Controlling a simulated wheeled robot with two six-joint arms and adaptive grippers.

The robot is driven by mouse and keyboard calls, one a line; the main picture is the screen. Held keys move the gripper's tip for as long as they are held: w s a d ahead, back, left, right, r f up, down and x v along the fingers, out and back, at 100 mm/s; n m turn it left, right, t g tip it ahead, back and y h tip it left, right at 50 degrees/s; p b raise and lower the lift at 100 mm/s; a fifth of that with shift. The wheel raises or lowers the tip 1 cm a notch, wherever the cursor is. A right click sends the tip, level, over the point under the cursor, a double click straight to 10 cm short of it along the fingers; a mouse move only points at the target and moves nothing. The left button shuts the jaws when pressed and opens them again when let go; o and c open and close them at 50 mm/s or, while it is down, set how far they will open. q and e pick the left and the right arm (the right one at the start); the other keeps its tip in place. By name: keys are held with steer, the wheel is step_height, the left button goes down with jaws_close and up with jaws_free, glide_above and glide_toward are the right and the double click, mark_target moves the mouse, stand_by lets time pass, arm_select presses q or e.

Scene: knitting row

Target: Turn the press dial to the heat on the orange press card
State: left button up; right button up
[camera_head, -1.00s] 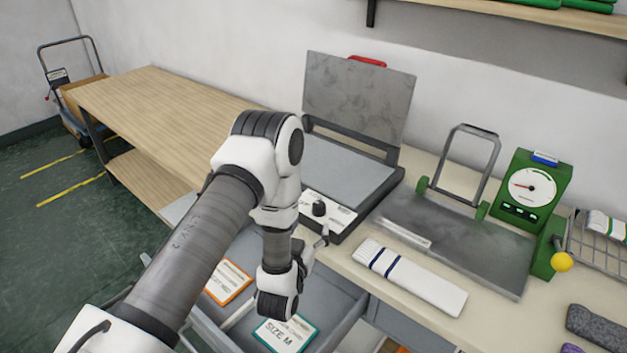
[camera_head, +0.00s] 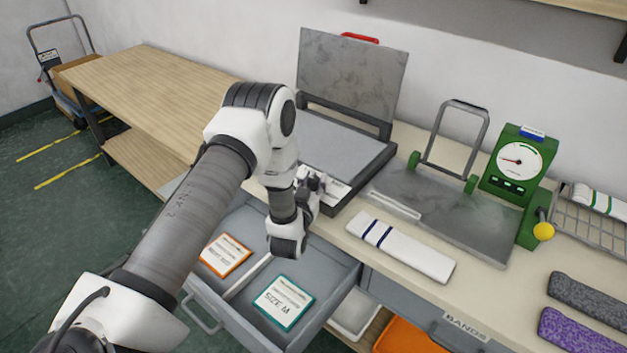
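The heat press (camera_head: 341,146) stands open on the bench, its grey upper plate raised at the back. Its white dial panel (camera_head: 338,190) is on the front edge, and my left gripper (camera_head: 314,184) is at the dial there. The dark dial is mostly hidden behind the fingers, so I cannot tell its setting or whether the fingers touch or grip it. The orange-bordered press card (camera_head: 225,256) lies in the open drawer (camera_head: 334,309), left of a divider; its print is too small to read. A teal-bordered card marked SIZE M (camera_head: 283,302) lies right of the divider. My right gripper is out of view.
A folded white band with blue stripes (camera_head: 402,247) lies right of the press. Beyond it are a metal plate with an upright frame (camera_head: 450,210) and a green gauge device (camera_head: 518,180). Grey (camera_head: 590,299) and purple (camera_head: 585,333) rolls lie at the right.

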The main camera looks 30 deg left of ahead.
arm_select(q)
steer(key=shift+m+h, duration=0.3)
steer(key=shift+h, duration=0.2)
steer(key=m+h+p, duration=0.1)
steer(key=m+h, duration=0.2)
steer(key=h, duration=0.2)
steer(key=shift+a+t, duration=0.15)
steer(key=shift+t, duration=0.25)
steer(key=m+g+h, duration=0.1)
steer(key=m+h, duration=0.2)
steer(key=h, duration=0.1)
steer(key=m+g+h, duration=0.1)
steer(key=m+h, duration=0.1)
steer(key=h, duration=0.2)
steer(key=shift+f+m+b, duration=0.1)
steer(key=shift+m+b, duration=0.2)
steer(key=shift+m, duration=0.1)
steer(key=shift+h, duration=0.3)
steer(key=o, duration=1.2)
steer(key=shift+v, duration=5.9)
